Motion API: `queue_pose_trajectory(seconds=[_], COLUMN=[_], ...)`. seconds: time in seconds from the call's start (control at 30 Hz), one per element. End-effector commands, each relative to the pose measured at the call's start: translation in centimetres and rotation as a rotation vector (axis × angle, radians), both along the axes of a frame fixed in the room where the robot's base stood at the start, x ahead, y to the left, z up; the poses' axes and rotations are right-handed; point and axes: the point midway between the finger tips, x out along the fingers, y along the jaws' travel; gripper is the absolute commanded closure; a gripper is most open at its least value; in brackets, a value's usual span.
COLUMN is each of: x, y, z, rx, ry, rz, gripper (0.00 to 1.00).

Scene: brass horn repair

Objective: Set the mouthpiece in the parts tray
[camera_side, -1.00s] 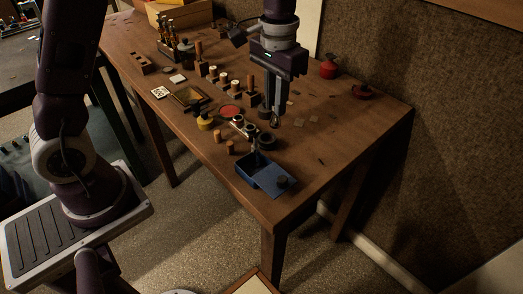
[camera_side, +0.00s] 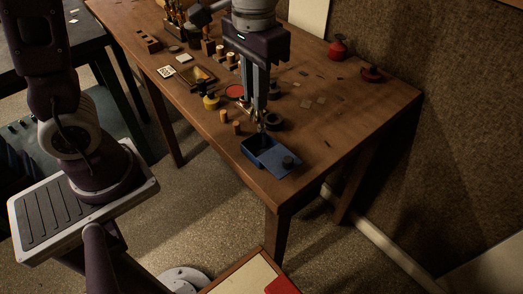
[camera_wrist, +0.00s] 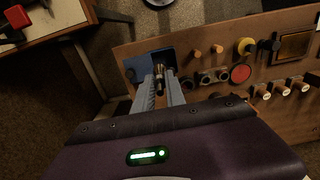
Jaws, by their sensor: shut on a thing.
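The mouthpiece (camera_wrist: 160,76) is a small brassy, dark-ended piece held between the fingertips of my gripper (camera_wrist: 160,92) in the wrist view. In the side view my gripper (camera_side: 260,118) points straight down, shut on it, close above the back edge of the parts tray. The parts tray (camera_side: 284,166) is blue, with an open compartment at the left and a flat part at the right bearing a dark round knob. The tray also shows in the wrist view (camera_wrist: 141,66), just beyond the fingertips and partly hidden by the mouthpiece and fingers.
Two small wooden pegs (camera_side: 223,116) stand left of the tray. Dark rings (camera_side: 274,121) lie just behind it. The table's front edge is close to the blue tray.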

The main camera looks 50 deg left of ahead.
Motion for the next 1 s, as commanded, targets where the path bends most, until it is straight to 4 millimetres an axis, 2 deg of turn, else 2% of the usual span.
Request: queue_pose_trajectory(seconds=[0.13, 0.3, 0.6, 0.97, 1.0], x=[0.0, -0.1, 0.0, 0.0, 0.1], y=[0.0, 0.0, 0.0, 0.0, 0.0], z=[-2.0, -6.1, -11.1, -11.6, -11.6], rx=[0.001, 0.001, 0.000, 0.000, 0.000], ry=[0.003, 0.005, 0.003, -0.001, -0.001], rz=[0.000, 0.000, -0.001, 0.000, 0.000], gripper=[1.00, 1.00, 1.00, 1.00, 0.79])
